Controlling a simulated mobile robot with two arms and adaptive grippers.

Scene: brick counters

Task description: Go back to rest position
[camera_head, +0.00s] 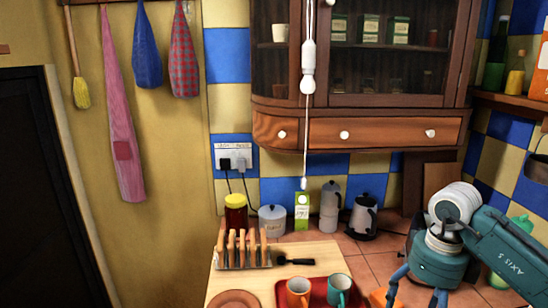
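My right arm comes in from the right, and its teal gripper (416,296) points down over the counter at the lower right. Its two fingers are spread apart, and I see nothing held between them. The fingertips reach the bottom edge of the view. My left gripper is not in view.
A red tray (318,301) with an orange mug (298,291) and a teal mug (339,289) stands left of the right gripper. A toast rack (243,250) sits on the wooden board (322,252). A cabinet (360,130) hangs above.

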